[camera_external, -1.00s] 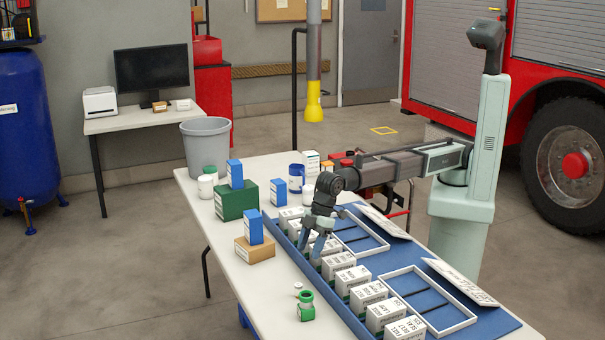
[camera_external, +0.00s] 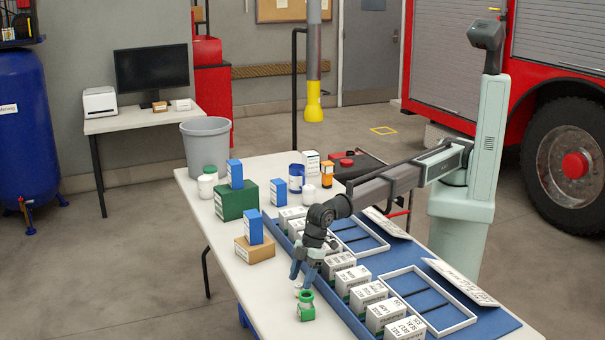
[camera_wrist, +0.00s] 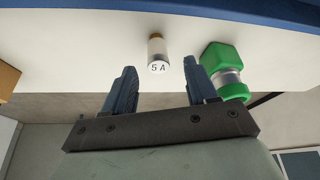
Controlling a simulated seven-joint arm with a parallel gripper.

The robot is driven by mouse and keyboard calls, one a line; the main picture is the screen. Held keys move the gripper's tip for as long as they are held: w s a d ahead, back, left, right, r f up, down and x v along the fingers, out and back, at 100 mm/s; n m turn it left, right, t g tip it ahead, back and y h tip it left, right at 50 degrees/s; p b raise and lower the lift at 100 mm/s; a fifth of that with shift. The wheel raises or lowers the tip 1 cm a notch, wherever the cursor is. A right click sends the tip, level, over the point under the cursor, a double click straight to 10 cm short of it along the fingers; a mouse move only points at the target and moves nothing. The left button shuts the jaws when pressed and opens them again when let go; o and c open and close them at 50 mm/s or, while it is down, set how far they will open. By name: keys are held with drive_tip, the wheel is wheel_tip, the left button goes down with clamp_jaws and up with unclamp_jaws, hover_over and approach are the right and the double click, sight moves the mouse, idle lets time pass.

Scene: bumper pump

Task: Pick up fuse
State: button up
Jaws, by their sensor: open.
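The fuse (camera_wrist: 157,45) is a small upright cylinder with a tan top band and a "5 A" label, standing on the white table in the wrist view. My gripper (camera_wrist: 160,68) is open, with one blue-grey finger on each side of the fuse's line in that view. No contact with the fuse shows. In the external view my gripper (camera_external: 301,280) points down over the table's near-left part, just above the fuse's spot, where the fingers largely hide the fuse.
A green fitting with a metallic band (camera_wrist: 228,70) stands close to the right finger; it also shows in the external view (camera_external: 306,307). A blue tray (camera_external: 345,318) with a row of white boxes lies to the right. A tan box (camera_external: 255,250) stands behind on the left.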

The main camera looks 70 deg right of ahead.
sight(299, 285)
drive_tip(key=x, duration=0.3)
drive_tip(key=shift+f, duration=0.3)
clamp_jaws()
idle(0.3)
